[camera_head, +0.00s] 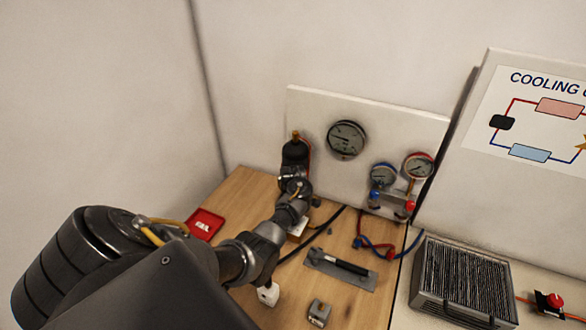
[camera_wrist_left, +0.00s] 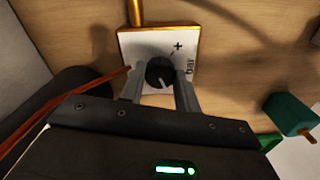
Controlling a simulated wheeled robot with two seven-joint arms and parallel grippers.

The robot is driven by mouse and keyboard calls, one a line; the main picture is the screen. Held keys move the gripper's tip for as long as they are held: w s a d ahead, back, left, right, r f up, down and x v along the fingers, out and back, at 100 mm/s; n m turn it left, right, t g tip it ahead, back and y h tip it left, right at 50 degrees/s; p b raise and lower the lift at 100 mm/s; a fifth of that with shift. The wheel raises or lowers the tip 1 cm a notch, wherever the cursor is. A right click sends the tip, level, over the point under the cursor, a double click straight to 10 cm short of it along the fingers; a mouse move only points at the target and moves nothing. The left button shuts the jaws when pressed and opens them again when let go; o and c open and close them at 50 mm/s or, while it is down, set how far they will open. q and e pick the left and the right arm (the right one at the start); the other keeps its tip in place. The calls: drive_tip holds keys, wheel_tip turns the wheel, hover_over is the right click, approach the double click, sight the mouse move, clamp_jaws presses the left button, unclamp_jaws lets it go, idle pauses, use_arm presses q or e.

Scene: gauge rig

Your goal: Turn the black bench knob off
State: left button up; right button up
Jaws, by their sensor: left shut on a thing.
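The black bench knob (camera_wrist_left: 160,73) shows in the left wrist view, on a white plate (camera_wrist_left: 126,42) marked with a plus sign and "bar". My left gripper (camera_wrist_left: 160,80) is shut on the knob, one finger on each side. In the head view my left arm reaches over the bench and hides the knob; only part of the white plate (camera_head: 299,232) shows beside the wrist. My right gripper is in neither view.
A black bottle (camera_head: 295,154) stands behind my left wrist, near the gauge board (camera_head: 300,102). A red tray (camera_head: 205,224) lies to the left. A flat tool with a black handle (camera_head: 341,266), a grey block (camera_head: 319,313) and hoses (camera_head: 376,245) lie to the right.

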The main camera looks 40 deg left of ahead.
use_arm(q)
drive_tip(key=shift+r+n, duration=0.1)
drive_tip(key=shift+n, duration=1.5)
drive_tip(key=shift+a, duration=0.1)
drive_tip(key=o, duration=1)
wheel_tip(320, 180, up, 8)
drive_tip(key=shift+r, duration=0.2)
wheel_tip(320, 180, up, 2)
drive_tip(key=shift+r, duration=0.15)
